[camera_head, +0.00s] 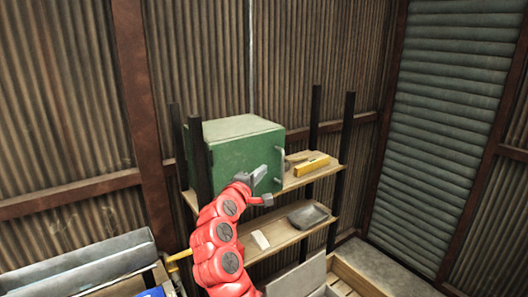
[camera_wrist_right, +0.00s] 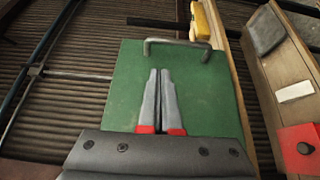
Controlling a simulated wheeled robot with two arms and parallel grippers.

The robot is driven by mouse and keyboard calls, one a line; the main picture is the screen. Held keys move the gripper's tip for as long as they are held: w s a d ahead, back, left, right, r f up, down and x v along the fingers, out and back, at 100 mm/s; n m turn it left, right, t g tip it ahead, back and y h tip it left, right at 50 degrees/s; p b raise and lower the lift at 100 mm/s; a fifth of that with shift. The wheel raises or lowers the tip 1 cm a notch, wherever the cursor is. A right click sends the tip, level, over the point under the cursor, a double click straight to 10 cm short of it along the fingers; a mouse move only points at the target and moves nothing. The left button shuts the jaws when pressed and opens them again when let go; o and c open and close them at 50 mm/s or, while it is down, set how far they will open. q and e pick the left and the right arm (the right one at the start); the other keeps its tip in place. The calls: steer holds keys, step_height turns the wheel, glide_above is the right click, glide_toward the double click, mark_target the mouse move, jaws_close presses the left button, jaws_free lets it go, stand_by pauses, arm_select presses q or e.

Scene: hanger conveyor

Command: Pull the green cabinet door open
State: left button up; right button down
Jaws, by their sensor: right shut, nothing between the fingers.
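The green cabinet (camera_head: 240,150) stands on the upper shelf of a rack, and its door looks closed. Its metal bar handle (camera_head: 280,165) is at the door's right side in the head view. In the right wrist view the green door (camera_wrist_right: 115,85) fills the middle, with the handle (camera_wrist_right: 178,45) beyond my fingertips. My right gripper (camera_head: 262,172) is in front of the door, shut and empty; its fingers (camera_wrist_right: 159,75) lie together, pointing toward the handle and apart from it in the picture. I cannot tell the exact gap to the door. My left gripper is not in view.
A yellow tool (camera_head: 311,166) lies on the upper shelf (camera_head: 298,182) right of the cabinet. A dark tray (camera_head: 309,216) and a white block (camera_head: 261,240) lie on the lower shelf. Black rack posts (camera_head: 343,150) stand at the corners. A wooden crate (camera_head: 345,278) is below at right.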

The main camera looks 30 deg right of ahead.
mark_target(275, 158)
steer(key=b+x, duration=0.2)
steer(key=x, duration=0.6)
steer(key=shift+d+r, duration=0.1)
steer(key=shift+d, duration=0.2)
steer(key=shift+w+d+r, duration=0.1)
steer(key=shift+w+d, duration=0.35)
steer(key=shift+d, duration=0.15)
steer(key=shift+s, duration=0.1)
